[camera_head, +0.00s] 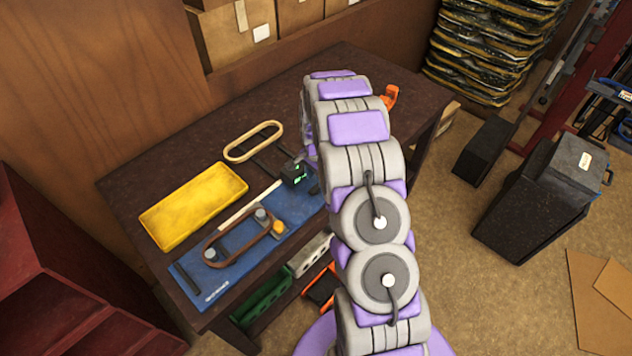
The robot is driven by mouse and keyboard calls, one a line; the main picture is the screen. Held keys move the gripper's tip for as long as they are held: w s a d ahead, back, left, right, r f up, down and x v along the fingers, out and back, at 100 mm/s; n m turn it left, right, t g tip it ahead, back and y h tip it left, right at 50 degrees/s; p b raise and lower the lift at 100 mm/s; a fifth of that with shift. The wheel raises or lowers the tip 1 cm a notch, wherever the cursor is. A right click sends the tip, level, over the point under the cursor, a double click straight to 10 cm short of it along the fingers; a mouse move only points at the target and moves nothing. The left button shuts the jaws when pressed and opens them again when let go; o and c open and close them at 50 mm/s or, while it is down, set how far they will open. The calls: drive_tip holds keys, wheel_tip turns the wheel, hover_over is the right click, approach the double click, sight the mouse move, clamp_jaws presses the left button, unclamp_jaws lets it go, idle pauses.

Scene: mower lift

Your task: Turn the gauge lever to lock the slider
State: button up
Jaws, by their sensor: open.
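A blue board (205,272) lies on the dark workbench. On it, a brown belt loop (212,238) runs around two grey pulleys, with a yellow knob (279,228) beside the right one. A small black gauge box (294,174) with a green display sits at the board's far right end. I cannot make out its lever. A pale strip (249,203) runs along the board toward the box. My arm bends over the bench and down, and my open gripper (303,156) is just above and right of the box. It is mostly hidden by the arm; nothing shows held in it.
A yellow tray (194,205) and a tan loop (253,142) lie behind the board. An orange object (390,96) shows at the bench's right edge, behind my arm. Boxes (236,32) stand at the back. Black bins (537,206) stand on the floor at right.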

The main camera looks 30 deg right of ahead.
sight(316, 186)
wheel_tip(316, 186, up, 14)
drive_tip(key=p, duration=0.1)
drive_tip(key=shift+f, duration=0.15)
idle(0.4)
drive_tip(key=s+a+r+n+b, duration=0.1)
drive_tip(key=s+a+r+n, duration=0.3)
drive_tip(key=s, duration=0.5)
drive_tip(key=s+a+r+n+b, duration=0.1)
drive_tip(key=s+a+r+n, duration=0.2)
drive_tip(key=s+a+r, duration=0.5)
drive_tip(key=s+a+n+g+b, duration=0.1)
drive_tip(key=s+a+n, duration=0.1)
drive_tip(key=s, duration=0.9)
drive_tip(key=s+a+f+n+b, duration=0.1)
drive_tip(key=s+n, duration=0.4)
drive_tip(key=s, duration=0.7)
drive_tip(key=shift+s+a+f+g, duration=0.15)
drive_tip(key=shift+s+a+g, duration=0.2)
drive_tip(key=shift+a, duration=0.25)
